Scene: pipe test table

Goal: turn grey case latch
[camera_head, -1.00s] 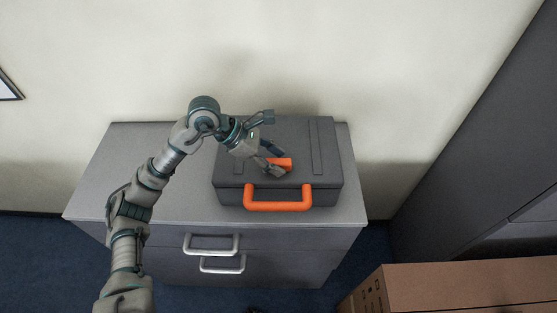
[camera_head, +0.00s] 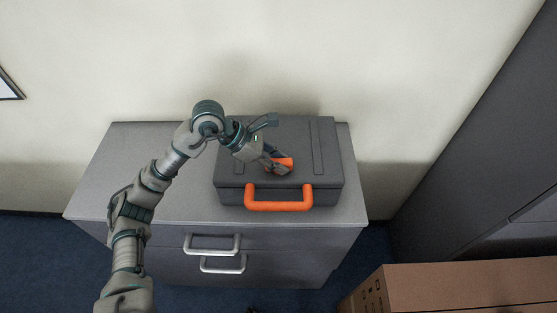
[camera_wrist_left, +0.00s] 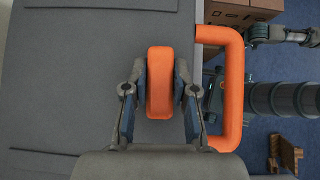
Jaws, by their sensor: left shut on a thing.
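The grey case (camera_head: 300,140) lies flat on a grey cabinet, with its orange handle (camera_head: 278,205) facing me. The orange latch (camera_head: 286,162) is on top of the lid, behind the handle. My left gripper (camera_head: 277,164) is at the latch, its fingers shut on it and partly hiding it in the head view. In the left wrist view the latch (camera_wrist_left: 160,82) lies between the two fingers (camera_wrist_left: 159,100), with its long side along them. The case lid (camera_wrist_left: 80,90) fills the left of that view, with the handle (camera_wrist_left: 233,90) to the right. My right gripper cannot be made out.
The grey cabinet (camera_head: 110,185) has bare top left of the case and two silver drawer handles (camera_head: 212,243) in front. A wall is behind. A cardboard box (camera_head: 455,285) stands at lower right, and a tall dark cabinet (camera_head: 480,130) is at right.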

